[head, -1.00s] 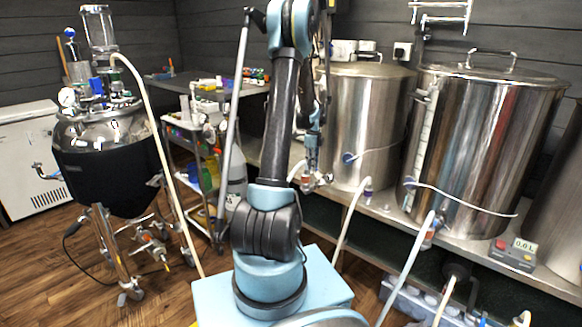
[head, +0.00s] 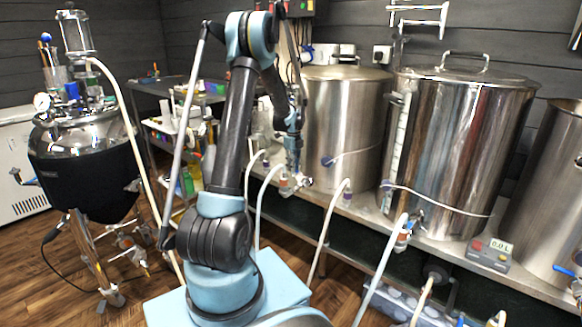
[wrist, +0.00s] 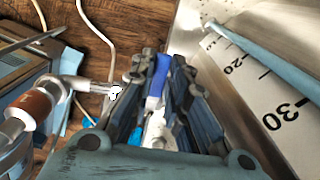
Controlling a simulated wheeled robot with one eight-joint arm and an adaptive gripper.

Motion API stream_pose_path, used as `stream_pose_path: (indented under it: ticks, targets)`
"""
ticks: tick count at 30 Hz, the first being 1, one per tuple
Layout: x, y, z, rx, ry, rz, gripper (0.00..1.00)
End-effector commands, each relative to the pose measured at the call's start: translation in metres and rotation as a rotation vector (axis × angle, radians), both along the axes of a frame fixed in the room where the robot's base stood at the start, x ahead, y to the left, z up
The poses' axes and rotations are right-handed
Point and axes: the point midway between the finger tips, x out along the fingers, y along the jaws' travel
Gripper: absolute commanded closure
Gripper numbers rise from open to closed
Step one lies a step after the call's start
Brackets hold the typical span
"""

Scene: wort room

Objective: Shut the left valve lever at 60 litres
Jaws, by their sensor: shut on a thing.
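A blue valve lever (wrist: 157,82) stands between the fingers of my gripper (wrist: 152,85) in the wrist view, and the jaws are shut on it. White and metal parts show below it, largely hidden by the fingers. In the head view my gripper (head: 293,160) points down at a metal valve fitting (head: 292,185) left of the left steel kettle (head: 342,120); the lever is too small to make out there. A small meter box (head: 489,253) stands at the front right of the bench, its display (head: 501,246) seeming to read 0.0 L.
A larger kettle (head: 455,140) with a level scale stands right of the left one. Hoses (head: 330,222) hang from the bench front near my arm. A dark-jacketed vessel (head: 85,165) and a cluttered cart (head: 170,130) stand left. The wrist view shows a 20–30 scale (wrist: 275,105) close by.

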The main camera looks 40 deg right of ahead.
Motion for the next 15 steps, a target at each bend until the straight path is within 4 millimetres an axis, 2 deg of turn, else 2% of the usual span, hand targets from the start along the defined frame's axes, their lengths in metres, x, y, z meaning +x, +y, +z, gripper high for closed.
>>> stream_pose_path:
  ticks: [1,6,7,9,15]
  targets:
    - [0.0055,-0.0022,0.0005,-0.005,-0.009,0.001,1.0]
    - [0.0054,-0.0023,0.0005,-0.005,-0.009,0.0,1.0]
    - [0.0053,-0.0024,0.0005,-0.005,-0.009,0.0,0.78]
    - [0.0047,-0.0022,0.0005,-0.004,-0.008,0.0,0.65]
    - [0.0024,-0.0018,0.0003,-0.004,-0.006,-0.001,0.65]
